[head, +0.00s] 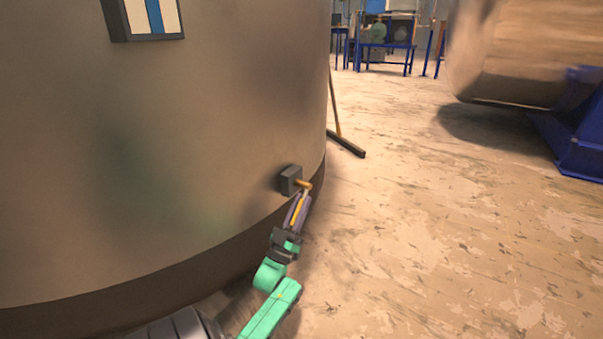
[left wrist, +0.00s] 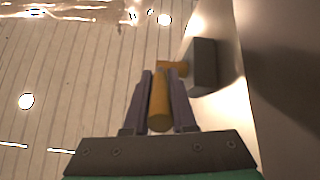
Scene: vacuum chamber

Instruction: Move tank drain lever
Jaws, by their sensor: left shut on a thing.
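The tank (head: 170,160) is a large, brownish metal cylinder filling the left of the head view. Low on its right side sits a dark square mount (head: 291,180) with an orange-yellow drain lever (head: 304,184). In the left wrist view, the lever (left wrist: 158,104) runs from the mount (left wrist: 203,67) and then between my finger pads. My left gripper (head: 299,211) is shut on the lever, with one purple-grey finger on each side; it also shows in the left wrist view (left wrist: 159,100). The lever's end lies between the fingers, near the palm. My right gripper is not in view.
A broom-like tool (head: 345,143) stands on the floor beside the tank. Another large metal tank (head: 520,50) on a blue stand (head: 575,145) is at the right. Blue-framed tables (head: 388,45) stand at the back. The floor right of the lever is clear.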

